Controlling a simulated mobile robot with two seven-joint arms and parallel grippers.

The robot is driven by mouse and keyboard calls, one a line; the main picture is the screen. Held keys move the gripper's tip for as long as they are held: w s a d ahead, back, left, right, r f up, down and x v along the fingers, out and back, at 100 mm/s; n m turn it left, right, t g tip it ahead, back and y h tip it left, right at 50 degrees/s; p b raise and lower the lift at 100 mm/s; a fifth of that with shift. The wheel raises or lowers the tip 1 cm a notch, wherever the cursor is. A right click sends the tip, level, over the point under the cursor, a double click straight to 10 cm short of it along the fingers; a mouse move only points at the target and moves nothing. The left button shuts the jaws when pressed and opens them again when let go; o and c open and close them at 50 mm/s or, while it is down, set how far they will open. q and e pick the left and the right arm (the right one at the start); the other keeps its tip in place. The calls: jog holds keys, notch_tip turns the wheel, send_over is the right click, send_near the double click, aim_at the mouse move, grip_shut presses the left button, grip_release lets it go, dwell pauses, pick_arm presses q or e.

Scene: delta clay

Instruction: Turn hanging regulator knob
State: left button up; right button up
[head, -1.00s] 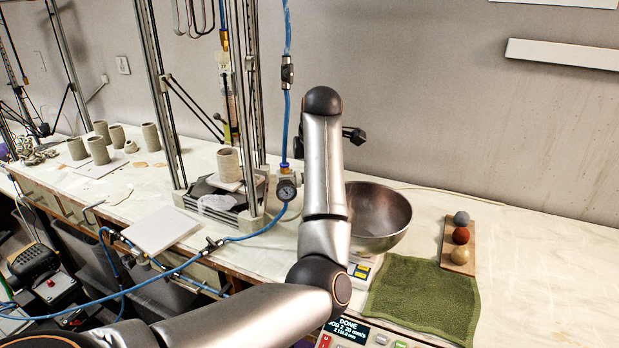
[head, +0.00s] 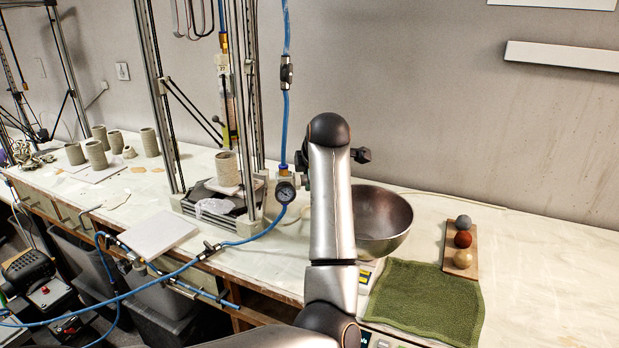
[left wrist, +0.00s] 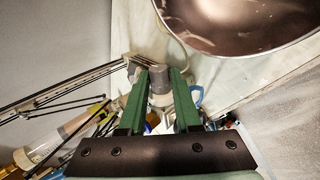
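The hanging regulator shows in the head view as a round pressure gauge (head: 285,192) under a blue hose, in front of the delta printer's frame. My left arm stands just right of it and hides its own fingers there. In the left wrist view my left gripper (left wrist: 160,75) has two green fingers apart. A grey cylindrical piece (left wrist: 160,78), apparently the regulator's knob, sits at the fingertips between them. I cannot tell whether the fingers touch it. My right gripper is in neither view.
A metal bowl (head: 389,222) stands right of my arm, with a green towel (head: 424,300) before it. A wooden board (head: 473,240) holds three balls. Clay cups stand at the left. Blue hose (head: 180,268) runs along the table's front.

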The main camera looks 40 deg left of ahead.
pick_arm(q)
jog(key=o, duration=0.5)
jog(key=shift+c, duration=0.2)
jog(key=v, duration=1.2)
jog(key=shift+s+r+b, duration=0.2)
jog(key=shift+r+b, duration=0.05)
jog(key=shift+b, duration=0.2)
jog(key=shift+d, duration=0.15)
